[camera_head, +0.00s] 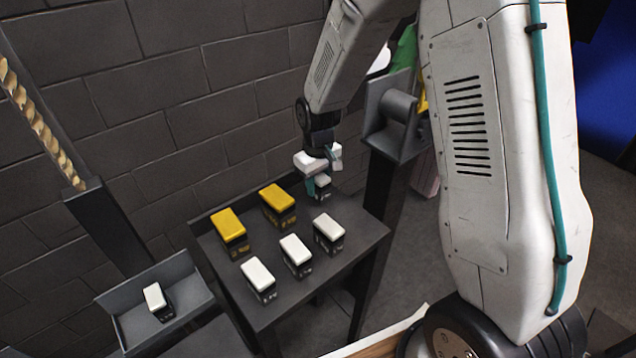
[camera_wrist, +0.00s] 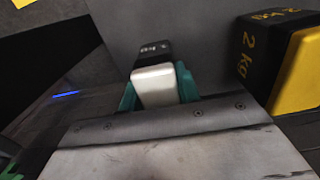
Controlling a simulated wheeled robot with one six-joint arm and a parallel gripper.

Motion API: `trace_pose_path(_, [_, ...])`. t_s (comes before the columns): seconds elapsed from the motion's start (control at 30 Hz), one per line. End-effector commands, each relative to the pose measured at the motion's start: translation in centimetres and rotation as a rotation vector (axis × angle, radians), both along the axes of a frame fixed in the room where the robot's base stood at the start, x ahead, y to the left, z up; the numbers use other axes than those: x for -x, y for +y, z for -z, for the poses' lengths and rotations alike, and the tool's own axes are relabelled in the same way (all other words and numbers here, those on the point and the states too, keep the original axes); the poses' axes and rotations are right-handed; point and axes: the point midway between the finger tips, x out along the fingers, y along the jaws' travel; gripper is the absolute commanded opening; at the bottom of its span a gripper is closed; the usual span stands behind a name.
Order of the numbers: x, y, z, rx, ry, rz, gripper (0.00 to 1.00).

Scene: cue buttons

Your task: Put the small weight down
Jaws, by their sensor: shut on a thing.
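My gripper (camera_head: 317,185) is over the back right corner of the dark table (camera_head: 335,265). It is shut on a small weight (camera_head: 323,181) with a white top and a dark body. In the wrist view, the teal fingers of my gripper (camera_wrist: 157,90) are on both sides of the small weight (camera_wrist: 155,86), whose dark side shows "kg". I cannot tell whether its base touches the table. Three similar white-topped weights, one of them the nearest (camera_head: 257,274), stand along the table's front.
Two larger yellow-topped weights stand on the table, one at the left (camera_head: 229,224) and one at the back (camera_head: 278,199). A 2 kg yellow weight (camera_wrist: 300,65) is close on the right in the wrist view. A side tray (camera_head: 190,292) holds another white-topped weight (camera_head: 155,298). A brick wall is behind.

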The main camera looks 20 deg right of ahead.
Motion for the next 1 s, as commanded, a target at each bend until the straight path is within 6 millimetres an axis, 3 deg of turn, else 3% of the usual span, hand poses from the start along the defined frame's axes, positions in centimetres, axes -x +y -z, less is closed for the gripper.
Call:
trace_pose_path(0.2, [-0.1,0.0,0.2,0.0,-0.001,0.001,0.0])
trace_pose_path(0.23, [0.0,-0.1,0.3,0.0,0.0,0.001,0.41])
trace_pose_path(0.3, [0.0,-0.1,0.2,0.0,0.0,0.001,0.54])
trace_pose_path(0.67, [0.0,0.0,-0.4,0.0,-0.002,0.001,0.54])
trace_pose_path(0.77, [-0.1,0.0,-1.8,0.0,-0.003,0.001,0.54])
trace_pose_path(1.0, [-0.1,0.0,-7.0,0.0,-0.006,0.001,0.54])
